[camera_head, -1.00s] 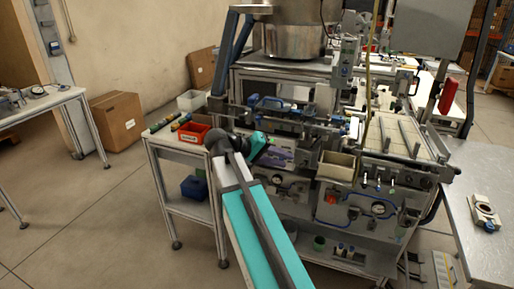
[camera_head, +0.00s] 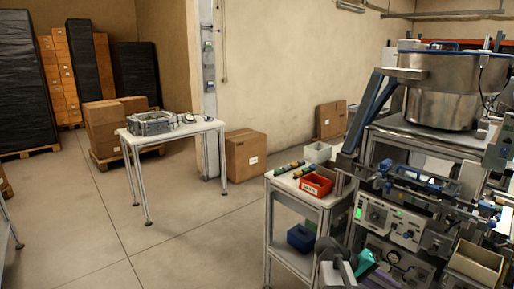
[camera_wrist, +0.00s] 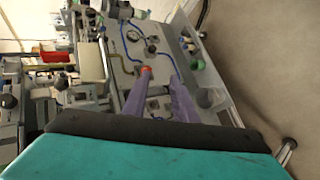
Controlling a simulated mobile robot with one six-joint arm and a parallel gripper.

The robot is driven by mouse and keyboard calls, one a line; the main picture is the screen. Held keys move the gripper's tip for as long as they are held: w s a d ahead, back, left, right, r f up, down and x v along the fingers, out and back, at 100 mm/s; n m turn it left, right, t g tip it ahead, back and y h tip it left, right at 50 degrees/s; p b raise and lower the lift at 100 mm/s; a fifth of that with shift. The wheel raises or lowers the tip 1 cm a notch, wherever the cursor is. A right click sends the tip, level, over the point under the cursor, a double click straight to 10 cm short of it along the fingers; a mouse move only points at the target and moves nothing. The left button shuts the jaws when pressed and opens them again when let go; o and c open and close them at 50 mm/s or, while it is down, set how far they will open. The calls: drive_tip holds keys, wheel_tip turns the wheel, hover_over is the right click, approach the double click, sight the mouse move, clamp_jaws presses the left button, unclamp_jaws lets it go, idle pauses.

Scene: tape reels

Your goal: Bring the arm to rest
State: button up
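My arm shows only at the bottom edge of the head view, as a grey joint and a teal part in front of the machine; its gripper end cannot be made out there. In the wrist view my gripper (camera_wrist: 161,73) shows as two purplish fingers with a gap between them. I see nothing held between them. Beyond the fingers is the machine's front panel (camera_wrist: 125,70), with hoses and gauges. I cannot tell how far the fingertips are from it.
A small cart (camera_head: 286,190) holds a red bin (camera_head: 316,186), a white bin (camera_head: 318,152) and small coloured items. The machine with a steel bowl (camera_head: 441,105) fills the right. A table (camera_head: 178,132) and cardboard boxes (camera_head: 245,155) stand behind. Open floor (camera_head: 190,235) lies at left.

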drive_tip(key=s+a+f+n+g+y, duration=0.1)
drive_tip(key=s+a+f, duration=0.3)
drive_tip(key=f, duration=0.5)
drive_tip(key=s+a+f+n+g+y, duration=0.1)
drive_tip(key=s+a+f+y, duration=0.15)
drive_tip(key=s+f, duration=0.6)
drive_tip(key=s+a+f+n+y, duration=0.1)
drive_tip(key=s+a+f, duration=0.3)
drive_tip(key=f, duration=0.7)
drive_tip(key=s+a+f+g+y, duration=0.1)
drive_tip(key=s+a+f+y, duration=0.6)
drive_tip(key=s+a+f, duration=0.4)
drive_tip(key=s+a, duration=0.2)
drive_tip(key=a, duration=0.1)
drive_tip(key=shift+s+f+m, duration=0.15)
drive_tip(key=shift+f+m, duration=0.15)
drive_tip(key=shift+f, duration=0.1)
drive_tip(key=shift+a, duration=0.1)
drive_tip(key=shift+c, duration=0.4)
